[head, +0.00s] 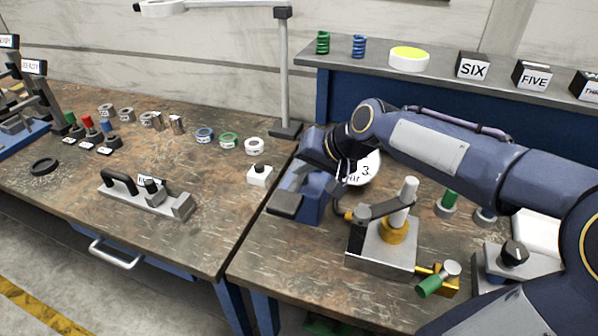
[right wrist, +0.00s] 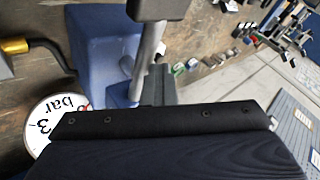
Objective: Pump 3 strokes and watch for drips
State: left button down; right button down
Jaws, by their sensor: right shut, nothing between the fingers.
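A hand pump stands on the right bench, with a grey block base (head: 380,250), a yellow collar (head: 395,231) and a pale upright post (head: 406,193). A dark lever (head: 385,208) lies across it. A round white gauge (head: 364,170) marked bar and 3 is partly covered by my right arm; it also shows in the right wrist view (right wrist: 45,112), where its needle is mostly hidden. A green-handled valve (head: 435,284) is at the pump's front right. My right gripper (head: 345,174) is shut and empty beside the gauge, apart from the lever. My left gripper is not in view.
A blue vise (head: 312,198) stands close to the left of my right gripper. A grey knob-topped block (head: 513,255) is right of the pump. A shelf (head: 430,76) with coils and number blocks runs behind. The left bench holds a grey fixture (head: 150,196).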

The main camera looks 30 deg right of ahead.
jog(key=shift+s+a+f, duration=0.1)
jog(key=shift+f, duration=0.3)
jog(key=shift+r, duration=0.1)
dwell(0.3)
jog(key=shift+w+d+r+p, duration=0.1)
jog(key=shift+r+p, duration=0.45)
jog(key=shift+r, duration=0.2)
jog(key=shift+w+d+r+p, duration=0.1)
jog(key=shift+r+p, duration=0.4)
jog(key=shift+r, duration=0.2)
jog(key=r+p, duration=0.2)
jog(key=r, duration=0.1)
jog(key=r+p, duration=0.2)
jog(key=shift+w+d, duration=0.25)
jog(key=shift+d, duration=0.05)
